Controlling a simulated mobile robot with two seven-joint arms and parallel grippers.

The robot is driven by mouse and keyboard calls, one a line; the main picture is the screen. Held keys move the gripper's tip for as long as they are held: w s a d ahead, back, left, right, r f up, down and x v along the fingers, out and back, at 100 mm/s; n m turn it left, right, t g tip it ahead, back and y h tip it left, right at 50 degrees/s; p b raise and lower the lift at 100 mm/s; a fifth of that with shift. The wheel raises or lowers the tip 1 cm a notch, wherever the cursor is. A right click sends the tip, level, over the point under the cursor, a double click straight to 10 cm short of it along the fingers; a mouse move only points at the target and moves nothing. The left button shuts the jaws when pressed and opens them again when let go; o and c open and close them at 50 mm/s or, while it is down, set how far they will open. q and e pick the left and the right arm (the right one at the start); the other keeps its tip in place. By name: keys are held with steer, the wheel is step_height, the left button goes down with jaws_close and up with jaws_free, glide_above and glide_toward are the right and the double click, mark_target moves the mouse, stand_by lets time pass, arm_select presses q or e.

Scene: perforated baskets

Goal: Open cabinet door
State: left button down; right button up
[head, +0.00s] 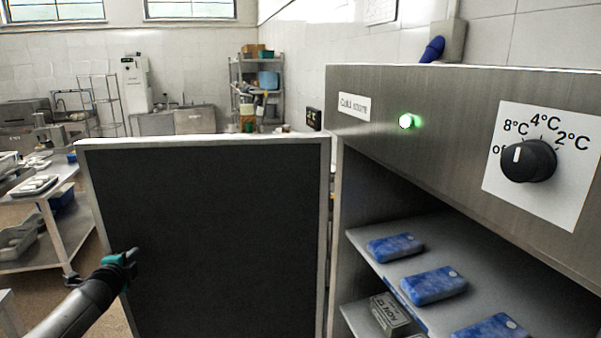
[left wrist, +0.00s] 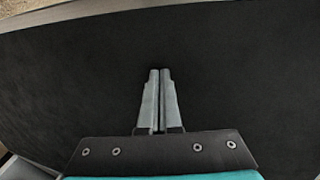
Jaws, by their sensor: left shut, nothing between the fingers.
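The cabinet door (head: 215,235) stands swung wide open to the left of the cabinet (head: 420,110), its dark inner face and light metal frame toward me. It fills most of the left wrist view (left wrist: 240,70). My left gripper (head: 136,253) is at the lower left part of the door's inner face, near its free edge. In the left wrist view its two fingers (left wrist: 158,72) are closed together with nothing between them, over the dark panel. I cannot tell whether the fingertips touch the door. My right gripper is not in view.
Inside the cabinet, a shelf (head: 359,245) holds blue packs (head: 433,286), with a grey box (head: 389,313) below. A temperature knob (head: 528,161) and green light (head: 405,121) sit on the cabinet front. A metal table (head: 75,232) stands at left, behind the door.

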arm_select(q)
steer(key=p+v, duration=1.2)
steer(key=v, duration=0.2)
steer(key=shift+s+a, duration=0.2)
steer(key=shift+s, duration=0.3)
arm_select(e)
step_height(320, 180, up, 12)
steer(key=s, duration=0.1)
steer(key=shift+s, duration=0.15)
arm_select(q)
steer(key=shift+f, duration=0.1)
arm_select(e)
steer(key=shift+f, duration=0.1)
